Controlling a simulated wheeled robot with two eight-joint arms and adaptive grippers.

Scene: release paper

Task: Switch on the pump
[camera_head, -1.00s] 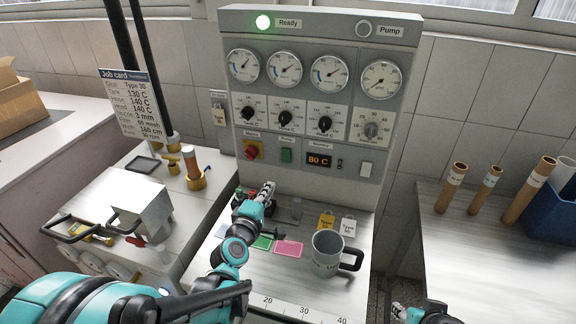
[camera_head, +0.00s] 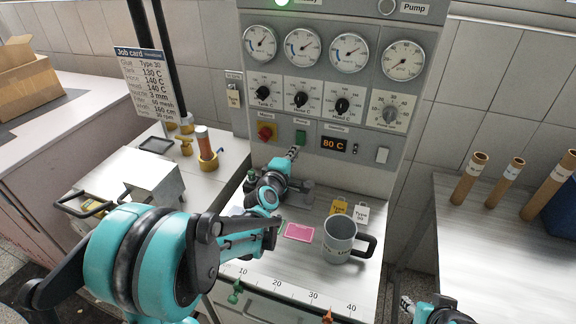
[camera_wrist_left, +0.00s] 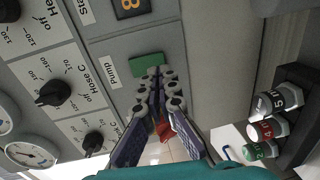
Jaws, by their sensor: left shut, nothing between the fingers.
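The green pump button (camera_head: 301,137) is on the grey panel, right of the red mains switch (camera_head: 266,132). In the left wrist view the green button (camera_wrist_left: 146,65) shows beside a "Pump" label. My left gripper (camera_head: 294,151) is shut and empty, its tips just below the button in the head view. In the wrist view the gripper tips (camera_wrist_left: 157,76) overlap the button's edge; I cannot tell whether they touch it. The pump lamp (camera_head: 387,6) at the panel's top right looks grey and unlit. My right gripper (camera_head: 405,304) is partly in view at the bottom.
A grey mug (camera_head: 340,240), a pink card (camera_head: 300,232) and yellow and white tags lie on the bench below the panel. The display (camera_head: 334,144) reads 80 C. The ready lamp (camera_head: 283,2) glows green. Coloured nozzles (camera_wrist_left: 267,130) stand beside the gripper in the wrist view.

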